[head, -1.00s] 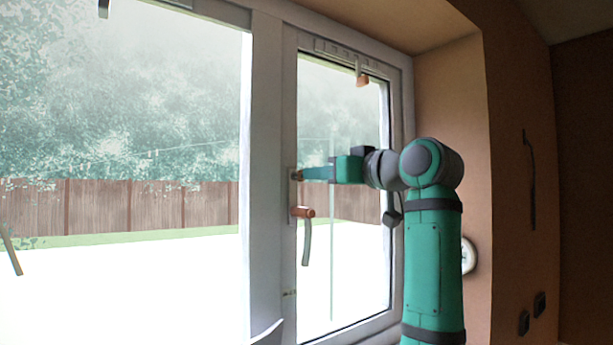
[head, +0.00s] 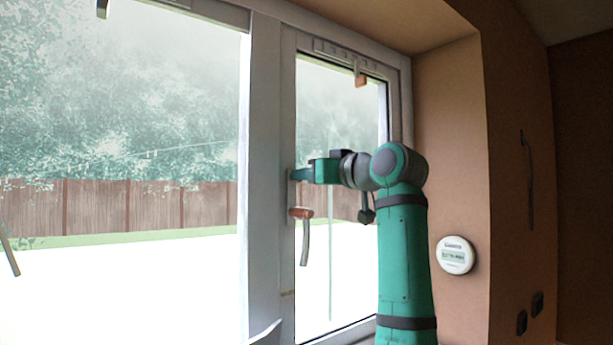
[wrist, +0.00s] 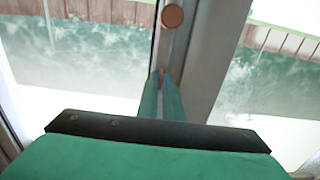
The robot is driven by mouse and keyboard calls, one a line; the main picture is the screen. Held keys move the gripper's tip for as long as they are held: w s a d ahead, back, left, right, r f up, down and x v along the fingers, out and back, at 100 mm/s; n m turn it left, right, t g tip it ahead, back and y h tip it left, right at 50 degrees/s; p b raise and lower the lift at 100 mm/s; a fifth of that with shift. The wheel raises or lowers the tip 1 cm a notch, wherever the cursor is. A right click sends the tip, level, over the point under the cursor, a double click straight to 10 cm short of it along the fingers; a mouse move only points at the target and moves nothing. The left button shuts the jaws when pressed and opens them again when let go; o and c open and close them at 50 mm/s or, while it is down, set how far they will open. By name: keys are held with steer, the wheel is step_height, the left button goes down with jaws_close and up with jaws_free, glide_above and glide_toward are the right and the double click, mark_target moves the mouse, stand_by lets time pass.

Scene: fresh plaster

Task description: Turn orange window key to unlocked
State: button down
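The orange window key (wrist: 161,72) shows as a small orange spot between the fingertips in the wrist view; the fingers hide most of it, and I cannot tell how it is turned. My gripper (wrist: 161,88) has its two green fingers close together with a narrow gap, their tips at the key. I cannot tell whether they press on it. In the head view my gripper (head: 293,175) reaches the window frame (head: 286,120), just above the orange-topped handle (head: 301,213). The key is hidden there.
The handle's orange round end (wrist: 172,15) lies close to the fingertips in the wrist view. An orange-tipped stay (head: 360,80) hangs at the top of the pane. A round white device (head: 456,255) is on the right wall.

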steer(key=shift+m, duration=0.4)
steer(key=m, duration=0.3)
steer(key=shift+m, duration=0.4)
steer(key=m, duration=0.4)
steer(key=shift+f+m, duration=0.1)
steer(key=shift+m, duration=0.2)
steer(key=m, duration=0.2)
steer(key=shift+w+m, duration=0.15)
steer(key=shift+m, duration=0.15)
steer(key=m, duration=0.2)
steer(key=shift+d+m, duration=0.3)
steer(key=shift+m, duration=0.1)
steer(key=shift+a+f+m, duration=0.1)
steer(key=shift+a+m, duration=0.05)
steer(key=shift+m, duration=1.55)
steer(key=c, duration=2)
jaws_free()
